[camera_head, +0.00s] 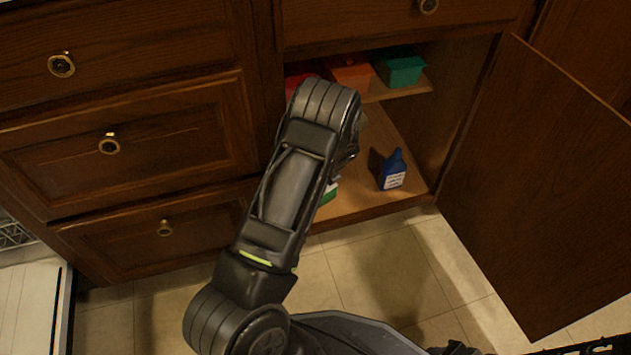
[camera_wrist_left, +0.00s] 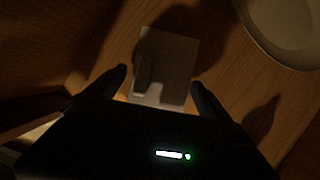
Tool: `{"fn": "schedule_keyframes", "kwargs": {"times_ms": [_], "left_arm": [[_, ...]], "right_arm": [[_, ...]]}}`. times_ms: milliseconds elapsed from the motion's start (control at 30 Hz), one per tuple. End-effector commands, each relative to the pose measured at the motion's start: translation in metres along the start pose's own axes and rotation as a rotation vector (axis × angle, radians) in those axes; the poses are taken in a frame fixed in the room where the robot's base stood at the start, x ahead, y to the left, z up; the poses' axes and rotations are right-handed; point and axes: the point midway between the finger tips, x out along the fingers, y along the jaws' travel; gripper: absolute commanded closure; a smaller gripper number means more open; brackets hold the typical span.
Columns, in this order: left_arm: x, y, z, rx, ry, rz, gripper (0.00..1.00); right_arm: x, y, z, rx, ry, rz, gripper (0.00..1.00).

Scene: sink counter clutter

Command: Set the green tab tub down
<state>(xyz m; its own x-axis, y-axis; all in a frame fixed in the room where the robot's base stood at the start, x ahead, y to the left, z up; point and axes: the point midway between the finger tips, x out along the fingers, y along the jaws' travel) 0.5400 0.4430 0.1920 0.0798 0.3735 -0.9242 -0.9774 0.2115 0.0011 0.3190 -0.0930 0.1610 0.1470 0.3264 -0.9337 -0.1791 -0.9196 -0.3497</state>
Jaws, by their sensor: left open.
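The green tab tub (camera_head: 328,194) shows as a small green and white patch on the lower cabinet floor, mostly hidden behind my left arm. In the left wrist view a pale, box-shaped thing, seemingly the tub (camera_wrist_left: 172,62), stands over the wooden cabinet floor and casts a shadow. The light there is too dim to show its colour. My left gripper (camera_wrist_left: 160,88) is open, with one finger on each side of the tub's near end. Whether the fingers touch it I cannot tell. In the head view this gripper is hidden behind my arm.
A blue bottle (camera_head: 393,171) stands on the cabinet floor (camera_head: 365,197), to the right. Red, orange (camera_head: 352,77) and teal (camera_head: 402,70) bins sit on the shelf above. The cabinet door (camera_head: 545,185) is open. A pale round object (camera_wrist_left: 290,30) lies beyond the tub.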

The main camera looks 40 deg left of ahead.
Motion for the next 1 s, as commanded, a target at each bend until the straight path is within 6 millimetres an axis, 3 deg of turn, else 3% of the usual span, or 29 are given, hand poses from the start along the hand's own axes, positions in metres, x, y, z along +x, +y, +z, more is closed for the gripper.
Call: {"fn": "schedule_keyframes", "kwargs": {"times_ms": [33,200,433,600,1000], "left_arm": [[-0.015,-0.001,0.002,0.0,0.0,-0.003,0.07],[-0.052,-0.001,0.002,0.001,0.0,-0.003,0.07],[-0.09,-0.001,0.001,0.001,0.0,-0.002,0.07],[-0.099,0.0,0.001,0.001,0.0,-0.001,0.07],[-0.098,0.0,0.0,0.001,0.0,-0.001,0.07]], "right_arm": [[-0.009,-0.003,0.0,-0.001,-0.001,0.001,0.64],[-0.023,-0.009,0.002,-0.002,-0.002,0.004,0.64],[-0.035,-0.013,0.004,-0.004,-0.004,0.007,0.64],[-0.036,-0.014,0.004,-0.004,-0.004,0.008,0.64],[-0.036,-0.014,0.004,-0.005,-0.003,0.008,0.64]]}}
